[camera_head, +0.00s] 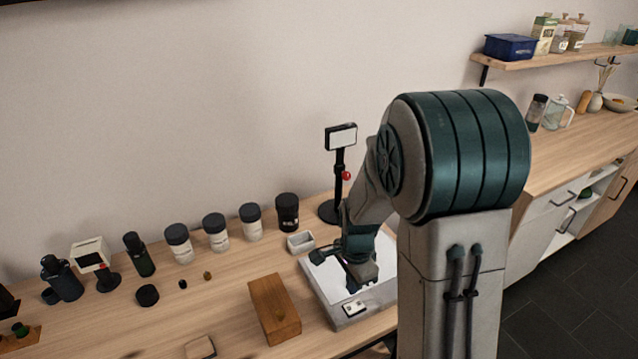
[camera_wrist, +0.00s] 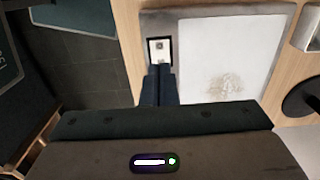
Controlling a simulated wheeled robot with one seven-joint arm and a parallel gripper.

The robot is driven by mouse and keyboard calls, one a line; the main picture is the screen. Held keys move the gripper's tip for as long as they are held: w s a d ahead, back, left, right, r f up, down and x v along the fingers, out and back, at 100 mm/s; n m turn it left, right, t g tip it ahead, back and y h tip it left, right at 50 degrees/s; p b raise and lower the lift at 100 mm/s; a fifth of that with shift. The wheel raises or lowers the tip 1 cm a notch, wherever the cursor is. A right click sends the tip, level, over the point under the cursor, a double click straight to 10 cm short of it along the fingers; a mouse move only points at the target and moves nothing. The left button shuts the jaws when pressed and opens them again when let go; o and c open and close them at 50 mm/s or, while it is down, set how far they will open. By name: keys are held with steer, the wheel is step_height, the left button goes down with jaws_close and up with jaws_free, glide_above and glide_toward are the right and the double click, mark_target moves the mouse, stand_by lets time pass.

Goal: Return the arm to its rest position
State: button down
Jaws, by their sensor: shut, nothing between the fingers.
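My gripper (camera_wrist: 158,84) is shut and empty. In the wrist view its two dark fingers lie together, with the tips just short of a small white module in a black frame. In the head view my gripper (camera_head: 352,283) hangs over a flat grey board with a white panel (camera_head: 326,277). My arm bends down from the upper right and hides part of that board. The board's white panel (camera_wrist: 215,60) fills the upper right of the wrist view. A patch of brown specks lies on it. The small white module (camera_head: 354,307) sits at the board's near edge.
A wooden block (camera_head: 274,309) lies left of the board. A small grey tray (camera_head: 300,242) and a black stand with a screen (camera_head: 340,170) are behind it. Several dark-lidded jars (camera_head: 215,232) line the wall. A shelf (camera_head: 560,57) hangs at the upper right.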

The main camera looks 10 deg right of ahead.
steer(key=s+r+n+t, duration=0.3)
steer(key=s+r+n, duration=1.1)
steer(key=r, duration=0.2)
steer(key=shift+s+r+n, duration=0.25)
steer(key=shift+s+n, duration=0.05)
steer(key=shift+d, duration=0.1)
